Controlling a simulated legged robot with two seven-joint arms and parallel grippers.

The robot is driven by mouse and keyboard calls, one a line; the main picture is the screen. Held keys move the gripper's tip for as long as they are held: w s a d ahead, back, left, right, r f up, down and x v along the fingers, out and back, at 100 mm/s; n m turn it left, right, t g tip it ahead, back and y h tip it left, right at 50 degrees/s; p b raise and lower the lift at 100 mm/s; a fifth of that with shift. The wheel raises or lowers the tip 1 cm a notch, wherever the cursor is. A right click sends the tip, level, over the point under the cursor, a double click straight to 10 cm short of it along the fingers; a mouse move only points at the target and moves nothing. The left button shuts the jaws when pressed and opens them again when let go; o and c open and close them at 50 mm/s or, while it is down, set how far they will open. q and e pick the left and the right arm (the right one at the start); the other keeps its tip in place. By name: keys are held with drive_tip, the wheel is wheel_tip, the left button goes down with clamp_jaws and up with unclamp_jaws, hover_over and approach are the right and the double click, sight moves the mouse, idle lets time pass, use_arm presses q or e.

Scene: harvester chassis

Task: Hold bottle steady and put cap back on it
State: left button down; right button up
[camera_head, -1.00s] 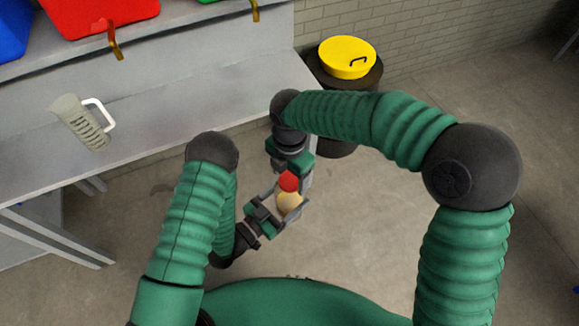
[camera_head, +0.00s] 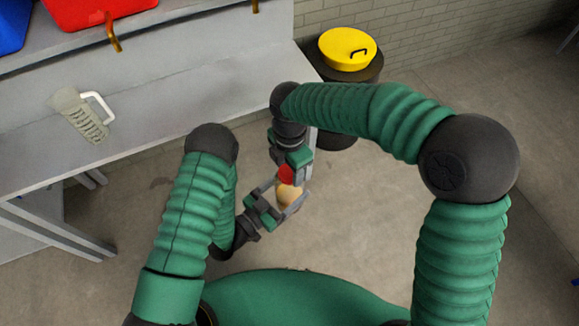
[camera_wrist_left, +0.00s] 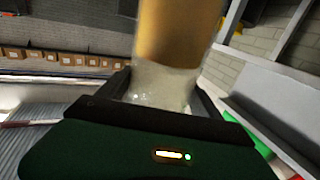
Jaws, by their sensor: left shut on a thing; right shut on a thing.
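The bottle (camera_head: 289,193) shows in the head view as a tan, rounded shape in front of my body, above the floor. My left gripper (camera_head: 283,199) is shut on it. In the left wrist view the bottle (camera_wrist_left: 172,60) stands between the fingers, with an amber upper part and a clear lower part; its top is out of frame. The red cap (camera_head: 286,174) is held by my right gripper (camera_head: 292,172), right above the bottle. The cap touches or nearly touches the bottle's top; I cannot tell if it is seated.
A grey bench (camera_head: 190,110) stands at the left with a clear jug (camera_head: 80,115) on it. A red bin (camera_head: 90,12) and a blue bin (camera_head: 12,35) sit on the shelf behind. A dark barrel with a yellow lid (camera_head: 346,49) stands behind my right arm. Floor at right is clear.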

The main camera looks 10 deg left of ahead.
drive_tip(key=m, duration=0.6)
drive_tip(key=shift+a+m, duration=0.15)
drive_tip(key=shift+m, duration=0.25)
drive_tip(key=m, duration=0.3)
drive_tip(key=shift+m, duration=0.4)
drive_tip(key=m, duration=0.6)
drive_tip(key=shift+a+m, duration=0.1)
drive_tip(key=shift+m, duration=0.3)
drive_tip(key=m, duration=0.6)
drive_tip(key=o, duration=1.6)
wheel_tip(320, 180, up, 12)
drive_tip(key=shift+w+f, duration=0.1)
